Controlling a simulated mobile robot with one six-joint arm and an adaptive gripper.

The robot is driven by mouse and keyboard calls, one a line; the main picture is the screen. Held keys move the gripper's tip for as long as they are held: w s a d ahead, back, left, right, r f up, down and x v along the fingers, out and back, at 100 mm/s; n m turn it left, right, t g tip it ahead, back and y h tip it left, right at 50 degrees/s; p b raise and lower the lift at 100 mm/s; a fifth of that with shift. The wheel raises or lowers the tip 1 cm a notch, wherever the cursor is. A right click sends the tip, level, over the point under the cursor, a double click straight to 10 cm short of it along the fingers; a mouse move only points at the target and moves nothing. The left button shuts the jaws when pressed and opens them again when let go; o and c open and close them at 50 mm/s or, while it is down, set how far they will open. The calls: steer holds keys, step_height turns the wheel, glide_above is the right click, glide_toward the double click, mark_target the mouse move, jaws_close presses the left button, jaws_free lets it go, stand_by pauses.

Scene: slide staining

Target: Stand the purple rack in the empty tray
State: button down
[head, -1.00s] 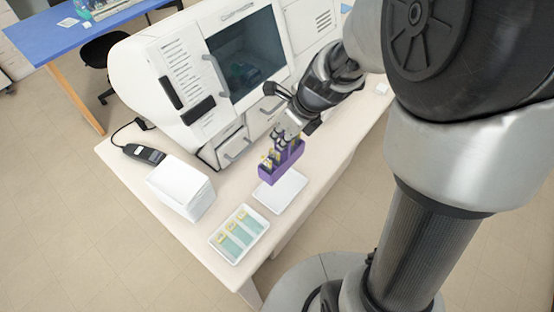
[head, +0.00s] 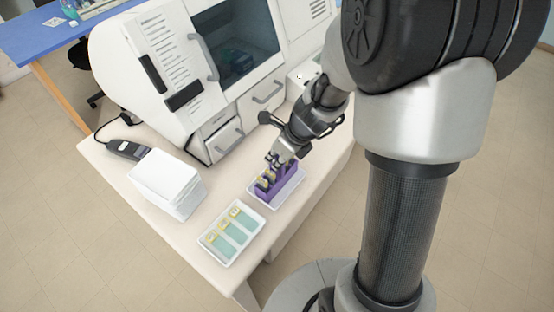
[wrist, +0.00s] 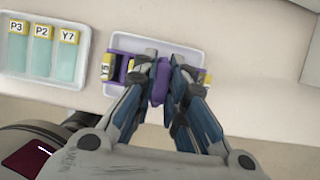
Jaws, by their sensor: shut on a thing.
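The purple rack (head: 282,190) stands upright within the white tray (head: 262,202), with slides with yellow labels in it. My gripper (head: 275,164) is above the rack, pointing down. In the wrist view my gripper (wrist: 161,75) is shut on the rack's purple middle handle, and its fingers hide part of the rack.
A second white tray (head: 203,238) with several labelled slides lies just left of the rack's tray. A white box (head: 168,184) and a black handheld device (head: 128,149) stand further left. A large white machine (head: 165,50) stands behind. The bench's front edge is close.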

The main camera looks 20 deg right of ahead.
steer(key=shift+r, duration=0.1)
steer(key=c, duration=1.6)
jaws_free()
steer(key=shift+c, duration=0.2)
steer(key=s+r+n+p, duration=0.2)
steer(key=s+r+n, duration=0.15)
steer(key=r, duration=0.35)
steer(key=s+a+r+n+p, duration=0.1)
steer(key=s+r+n+p, duration=0.15)
steer(key=r+n, duration=0.3)
steer(key=s+r+n+p, duration=0.1)
steer(key=s+r+n, duration=0.25)
steer(key=r, duration=0.35)
steer(key=s+d+r+n+h, duration=0.1)
steer(key=s+r+n, duration=0.5)
steer(key=s+n, duration=0.6)
steer(key=n+h, duration=0.1)
steer(key=n, duration=0.3)
steer(key=shift+t+h, duration=0.4)
